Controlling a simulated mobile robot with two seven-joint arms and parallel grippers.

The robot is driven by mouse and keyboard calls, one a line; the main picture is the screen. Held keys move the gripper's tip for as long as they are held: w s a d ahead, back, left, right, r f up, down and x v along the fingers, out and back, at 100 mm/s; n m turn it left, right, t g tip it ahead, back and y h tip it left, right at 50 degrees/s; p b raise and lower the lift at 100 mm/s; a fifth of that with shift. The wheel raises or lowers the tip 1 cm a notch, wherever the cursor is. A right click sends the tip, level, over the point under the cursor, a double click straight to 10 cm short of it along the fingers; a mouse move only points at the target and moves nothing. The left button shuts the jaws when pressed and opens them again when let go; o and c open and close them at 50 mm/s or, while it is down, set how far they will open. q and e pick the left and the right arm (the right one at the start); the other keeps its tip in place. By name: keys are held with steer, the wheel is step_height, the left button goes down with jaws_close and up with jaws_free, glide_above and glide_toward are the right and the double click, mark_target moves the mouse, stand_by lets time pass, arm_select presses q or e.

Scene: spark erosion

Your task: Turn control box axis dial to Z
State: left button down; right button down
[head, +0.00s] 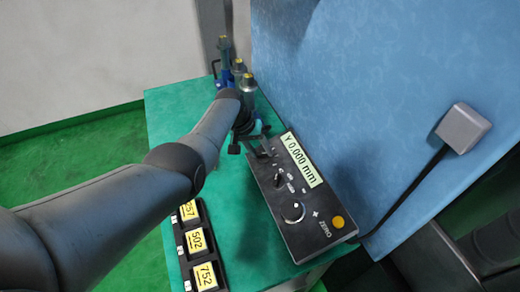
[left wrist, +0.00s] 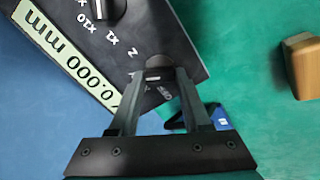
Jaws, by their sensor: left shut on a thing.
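The control box (head: 278,228) is a black pendant lying on the green table top. Its pale display (head: 302,160) reads "Y 0.000 mm", and the display also shows upside down in the left wrist view (left wrist: 62,62). My left gripper (head: 264,150) is at the box's far end. It is shut on the small dark axis dial (left wrist: 158,62), with a finger on either side; the dial is mostly hidden in the head view. A white "Z" mark is beside the dial in the left wrist view. The dial's pointer cannot be made out. My right gripper is not in view.
A second knob (left wrist: 103,8) with X1 and X10 marks is near the dial. The box also has a silver ring dial (head: 293,212) and a yellow button (head: 338,222). A black rack (head: 187,249) with yellow-labelled blocks is at left. Holders stand behind; a blue wall is at right.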

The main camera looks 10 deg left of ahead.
arm_select(q)
steer(key=m, duration=0.3)
steer(key=shift+m, duration=2.2)
steer(key=shift+d, duration=0.1)
steer(key=shift+c, duration=1.8)
jaws_free()
